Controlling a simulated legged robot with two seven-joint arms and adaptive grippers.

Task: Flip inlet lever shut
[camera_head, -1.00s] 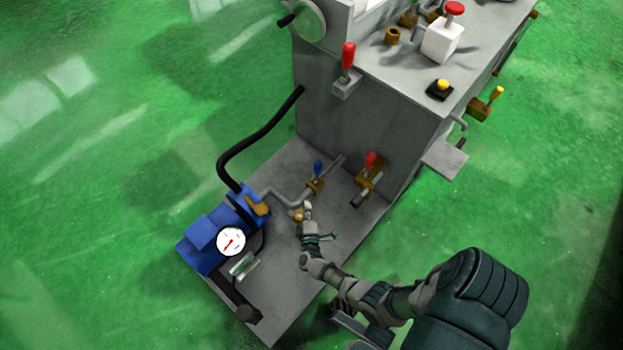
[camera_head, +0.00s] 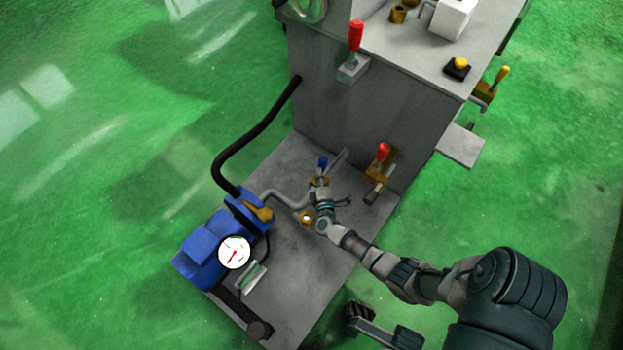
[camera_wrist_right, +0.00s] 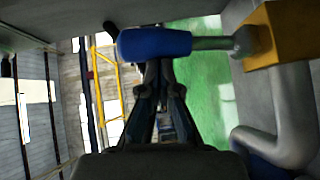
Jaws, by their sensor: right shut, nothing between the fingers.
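The lever with the blue handle (camera_head: 322,163) stands on a brass valve on the grey pipe beside the blue pump. In the right wrist view its blue handle (camera_wrist_right: 155,43) lies sideways across the top, with a steel stem running to the yellow-brass valve body (camera_wrist_right: 272,35). My right gripper (camera_head: 321,186) is just in front of this lever, low over the base plate. In the wrist view the right fingers (camera_wrist_right: 155,72) are together and empty, their tips right at the handle's lower edge; I cannot tell whether they touch. My left gripper is not in view.
A red-handled valve (camera_head: 382,155) is close on the right, and a larger red lever (camera_head: 356,38) is on the cabinet wall. The blue pump (camera_head: 210,245) with a gauge (camera_head: 234,252) and black hose (camera_head: 245,145) stands left. The base plate (camera_head: 300,295) is clear in front.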

